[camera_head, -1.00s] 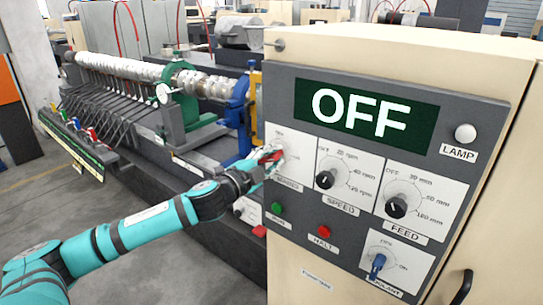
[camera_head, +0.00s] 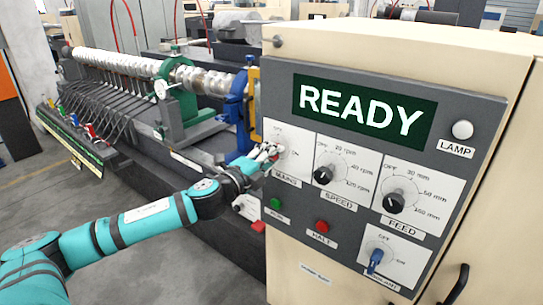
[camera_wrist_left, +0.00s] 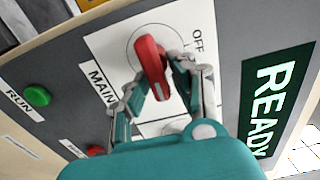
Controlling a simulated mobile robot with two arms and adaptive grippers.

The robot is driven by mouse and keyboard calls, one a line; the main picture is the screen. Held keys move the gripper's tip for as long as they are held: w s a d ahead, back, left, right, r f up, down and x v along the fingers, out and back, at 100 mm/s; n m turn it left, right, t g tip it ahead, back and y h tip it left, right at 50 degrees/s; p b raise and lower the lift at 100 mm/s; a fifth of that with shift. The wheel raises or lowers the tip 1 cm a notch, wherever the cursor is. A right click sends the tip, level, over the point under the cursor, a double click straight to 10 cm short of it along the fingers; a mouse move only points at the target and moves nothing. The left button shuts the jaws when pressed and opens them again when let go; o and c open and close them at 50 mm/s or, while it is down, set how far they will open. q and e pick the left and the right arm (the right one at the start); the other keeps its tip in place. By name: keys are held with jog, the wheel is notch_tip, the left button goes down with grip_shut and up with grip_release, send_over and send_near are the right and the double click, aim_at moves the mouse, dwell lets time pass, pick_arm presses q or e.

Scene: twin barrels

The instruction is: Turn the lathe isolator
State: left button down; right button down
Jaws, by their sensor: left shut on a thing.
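The lathe isolator is a red knob (camera_wrist_left: 152,66) on a white plate marked MAINS, seen in the left wrist view. My left gripper (camera_wrist_left: 162,88) is shut on the knob, one finger on each side. In the head view my left gripper (camera_head: 266,156) reaches the MAINS plate (camera_head: 293,138) from the left and hides most of the knob. The display (camera_head: 361,110) above reads READY. My right gripper is not in view.
The panel also carries a SPEED knob (camera_head: 323,175), a FEED knob (camera_head: 396,200), a blue COOLANT switch (camera_head: 376,258), a green RUN button (camera_head: 276,203), a red HALT button (camera_head: 322,226) and a white lamp (camera_head: 462,130). The lathe with a long shaft (camera_head: 130,65) stands at left.

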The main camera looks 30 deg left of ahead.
pick_arm(q)
jog(key=shift+f, duration=0.3)
jog(key=c, duration=1.4)
grip_release()
jog(key=shift+o, duration=0.6)
jog(key=shift+r, duration=0.15)
jog(key=s, duration=1.2)
jog(key=shift+a, duration=0.45)
